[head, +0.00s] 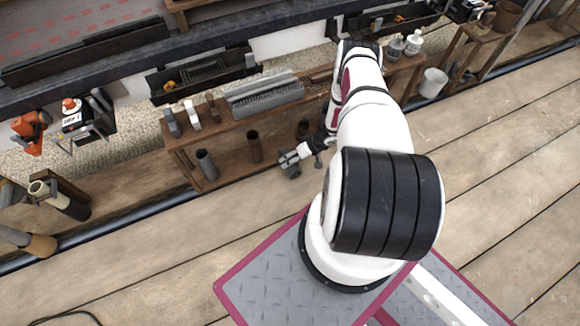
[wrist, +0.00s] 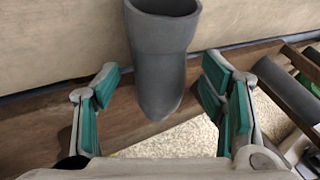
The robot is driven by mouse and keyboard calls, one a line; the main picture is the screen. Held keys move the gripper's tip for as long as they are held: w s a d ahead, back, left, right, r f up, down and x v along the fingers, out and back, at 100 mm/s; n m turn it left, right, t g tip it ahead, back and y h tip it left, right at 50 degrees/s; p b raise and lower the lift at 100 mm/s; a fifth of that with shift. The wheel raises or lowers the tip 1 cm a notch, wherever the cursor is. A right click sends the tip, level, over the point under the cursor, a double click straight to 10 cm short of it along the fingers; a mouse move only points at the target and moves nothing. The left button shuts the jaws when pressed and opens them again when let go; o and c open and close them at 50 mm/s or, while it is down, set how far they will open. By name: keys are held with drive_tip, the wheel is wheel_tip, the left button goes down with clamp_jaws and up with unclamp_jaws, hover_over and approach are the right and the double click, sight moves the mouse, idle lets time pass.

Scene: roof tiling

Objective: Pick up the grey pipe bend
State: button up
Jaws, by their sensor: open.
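The grey pipe bend (wrist: 163,50) shows in the wrist view, with its round socket at the top and a narrower, rounded lower end. My gripper (wrist: 161,88) is open, with green-padded fingers on the left and right of the bend. A visible gap separates each finger from it, and the jaws hold nothing. In the head view my gripper (head: 290,160) is in front of the wooden shelf, low and left of my arm. A small dark grey shape is at the jaws there, too small to tell apart from the fingers.
The wooden shelf (head: 240,122) holds grey pieces on top. A grey pipe (head: 206,165) and a brown pipe (head: 255,147) stand below. A white bucket (head: 433,83) is at the right. An orange tool (head: 31,131) is far left. The plank floor (head: 500,150) at right is clear.

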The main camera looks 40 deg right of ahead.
drive_tip(key=shift+w+a+f, duration=0.15)
drive_tip(key=shift+w+f, duration=0.05)
drive_tip(key=shift+f, duration=0.2)
drive_tip(key=shift+r, duration=0.1)
drive_tip(key=shift+c, duration=0.6)
drive_tip(key=c, duration=1.1)
